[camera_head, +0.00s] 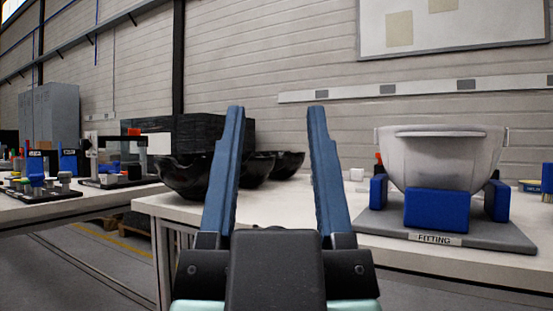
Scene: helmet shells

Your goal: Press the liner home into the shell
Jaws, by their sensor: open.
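A pale grey, bowl-shaped helmet shell (445,160) sits opening-up at the right, held among blue blocks (437,210) on a grey plate labelled FITTING (490,238). A thin pale rim runs across its top; I see it nearly side-on, so its inside is hidden. I cannot make out a separate liner in it. My gripper (277,110) is open and empty in the middle of the view, its two blue fingers pointing up and forward. It is left of the shell and apart from it.
Several glossy black bowl-like shells (187,178) stand on the white table (335,210) behind and left of my fingers. Small white blocks (357,174) lie near the table's back. Another table with fixtures (115,178) is at left.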

